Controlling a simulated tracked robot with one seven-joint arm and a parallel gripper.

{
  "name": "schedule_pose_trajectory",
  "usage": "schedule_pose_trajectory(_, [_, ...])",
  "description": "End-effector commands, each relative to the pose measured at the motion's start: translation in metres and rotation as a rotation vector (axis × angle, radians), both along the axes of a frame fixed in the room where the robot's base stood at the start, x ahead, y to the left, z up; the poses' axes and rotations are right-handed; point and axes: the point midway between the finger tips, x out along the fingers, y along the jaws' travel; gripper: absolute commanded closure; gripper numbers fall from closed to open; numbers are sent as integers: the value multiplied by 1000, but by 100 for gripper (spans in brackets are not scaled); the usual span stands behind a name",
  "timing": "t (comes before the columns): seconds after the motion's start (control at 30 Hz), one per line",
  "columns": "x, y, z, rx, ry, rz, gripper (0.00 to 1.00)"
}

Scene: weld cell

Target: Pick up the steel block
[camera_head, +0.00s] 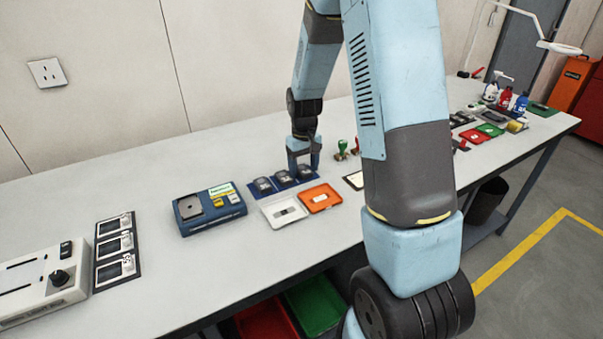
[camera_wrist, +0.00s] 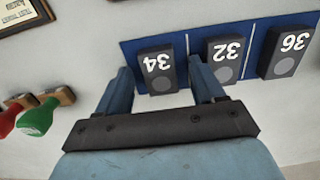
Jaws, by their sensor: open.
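Three dark grey blocks sit in a row on a blue mat (camera_wrist: 128,50). In the wrist view they are numbered 34 (camera_wrist: 158,74), 32 (camera_wrist: 223,62) and 36 (camera_wrist: 283,55); I cannot tell by looks which is the steel block. My gripper (camera_wrist: 160,68) is open and empty, its fingers appearing on either side of block 34. The right finger comes between 34 and 32 and hides part of 32. In the head view my gripper (camera_head: 303,164) is over the right end of the blue mat (camera_head: 254,194). Whether the fingers touch block 34 is unclear.
In front of the mat lie a white tray (camera_head: 276,223) and an orange tray (camera_head: 332,204). A blue device (camera_head: 213,222) stands to the left. Green (camera_wrist: 38,118) and red (camera_wrist: 10,118) handled stamps stand near the gripper. Bare bench lies at front centre.

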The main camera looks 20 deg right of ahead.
Motion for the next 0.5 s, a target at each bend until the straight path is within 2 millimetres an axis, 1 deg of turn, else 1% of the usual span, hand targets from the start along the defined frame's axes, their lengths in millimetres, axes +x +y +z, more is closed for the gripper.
schedule_pose_trajectory(0.03, [0, 0, 0, 0, 0, 0, 32])
schedule_pose_trajectory(0.07, [0, 0, 0, 0, 0, 0, 35])
schedule_pose_trajectory(0.5, [0, 0, 0, 0, 0, 0, 77])
